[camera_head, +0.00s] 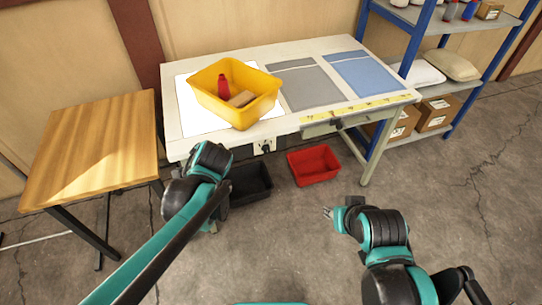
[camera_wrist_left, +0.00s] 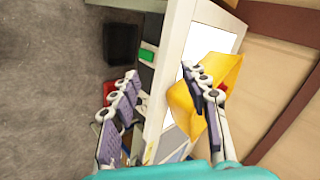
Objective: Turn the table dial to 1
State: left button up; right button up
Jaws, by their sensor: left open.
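The white table (camera_head: 325,50) carries a small pale panel (camera_head: 257,147) with a dark knob-like dial (camera_head: 266,147) on its front edge. The number the dial points to is too small to read. My left gripper is at the table's front, left of the panel; its wrist hides its fingers in the head view. In the left wrist view my left gripper (camera_wrist_left: 162,80) is open and empty, its fingers apart, with the table front and a green patch (camera_wrist_left: 147,55) beyond them. My right gripper (camera_head: 328,212) is over the floor, away from the table; its fingers are too small to judge.
A yellow bin (camera_head: 208,98) with a red bottle (camera_head: 223,86) stands on the table, beside grey (camera_head: 303,88) and blue (camera_head: 362,76) cloths. Black (camera_head: 250,184) and red (camera_head: 314,170) bins are on the floor below. A wooden table (camera_head: 95,145) stands left.

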pick_arm(q)
jog(key=w+d+f+m+t+y+b, duration=0.1)
jog(key=w+d+f+m, duration=0.15)
jog(key=w, duration=0.25)
jog(key=w+d+f+m+t+y, duration=0.1)
jog(key=w+d+f+m, duration=0.15)
jog(key=w, duration=0.25)
jog(key=m+t+y+b, duration=0.1)
jog(key=m+t+b, duration=0.2)
jog(key=m+t, duration=0.8)
send_near(268, 152)
notch_tip(268, 152, up, 4)
jog(key=w+m+g, duration=0.1)
jog(key=m+g, duration=0.3)
jog(key=x, duration=0.2)
jog(key=b+x, duration=0.1)
jog(key=x, duration=0.4)
jog(key=shift+w+a+f+b, duration=0.1)
jog(key=shift+w+f+b, duration=0.3)
grip_shut()
